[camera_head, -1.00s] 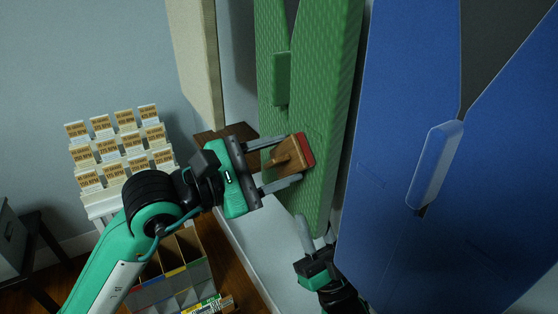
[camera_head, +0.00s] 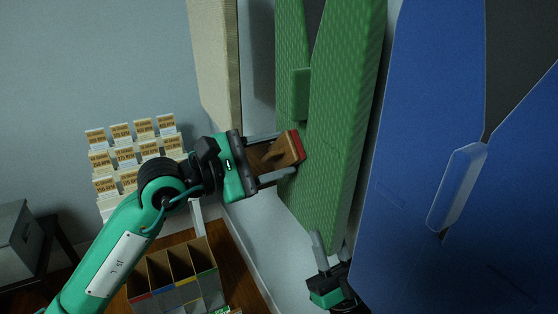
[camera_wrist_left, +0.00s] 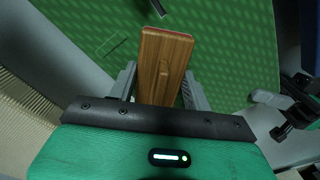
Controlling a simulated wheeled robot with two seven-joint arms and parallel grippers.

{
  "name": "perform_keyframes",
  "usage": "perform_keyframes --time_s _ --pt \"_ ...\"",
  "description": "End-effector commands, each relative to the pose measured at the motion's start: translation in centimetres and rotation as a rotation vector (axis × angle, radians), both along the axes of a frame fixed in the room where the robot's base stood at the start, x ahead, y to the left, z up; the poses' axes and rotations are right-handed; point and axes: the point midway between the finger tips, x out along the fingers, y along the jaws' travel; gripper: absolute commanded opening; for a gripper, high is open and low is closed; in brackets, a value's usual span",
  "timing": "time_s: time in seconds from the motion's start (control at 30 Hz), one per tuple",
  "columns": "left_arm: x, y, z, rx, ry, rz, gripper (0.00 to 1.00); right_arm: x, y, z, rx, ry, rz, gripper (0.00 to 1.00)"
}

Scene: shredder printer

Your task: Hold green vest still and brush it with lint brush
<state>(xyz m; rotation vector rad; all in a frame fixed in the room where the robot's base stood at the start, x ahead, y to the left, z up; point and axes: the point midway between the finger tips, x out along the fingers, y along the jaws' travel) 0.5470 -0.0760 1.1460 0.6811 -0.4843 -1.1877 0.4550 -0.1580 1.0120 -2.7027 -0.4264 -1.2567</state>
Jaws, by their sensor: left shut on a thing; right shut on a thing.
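The green vest (camera_head: 342,110) hangs upright in the middle of the head view and fills the top of the left wrist view (camera_wrist_left: 235,50). The lint brush (camera_head: 277,150) has a wooden body and a red face. My left gripper (camera_head: 273,160) is shut on the brush and holds it at the vest's left edge, red face towards the vest; I cannot tell whether it touches. The brush also shows in the left wrist view (camera_wrist_left: 162,68). My right gripper (camera_head: 324,252) is at the vest's lower edge, shut on the vest, its fingers partly hidden.
A blue vest (camera_head: 420,130) hangs close on the right. A beige garment (camera_head: 212,65) hangs at the upper left. A stand of labelled cards (camera_head: 135,150) and a divided bin (camera_head: 175,275) are behind my left arm. A grey box (camera_head: 18,235) is at the far left.

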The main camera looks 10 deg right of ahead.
Motion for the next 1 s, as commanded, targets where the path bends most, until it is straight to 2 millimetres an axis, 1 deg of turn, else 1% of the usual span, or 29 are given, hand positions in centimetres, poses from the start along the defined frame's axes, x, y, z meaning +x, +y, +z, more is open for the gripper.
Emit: perform_keyframes --time_s 0.1,0.33,0.4,1.0 --pt "0.3 0.1 0.0 0.000 0.001 0.001 0.31 0.0 0.1 0.0 0.001 -0.001 0.002 0.00" --pt "0.3 0.1 0.0 0.000 0.001 0.001 0.31 0.0 0.1 0.0 0.001 -0.001 0.004 0.00" --pt "0.2 0.3 0.0 0.000 0.000 0.001 0.31 -0.1 0.1 0.0 0.001 -0.001 0.004 0.00" --pt "-1.7 5.9 0.0 0.001 0.000 0.001 0.31 0.0 0.0 0.0 0.000 -0.001 0.001 0.00"
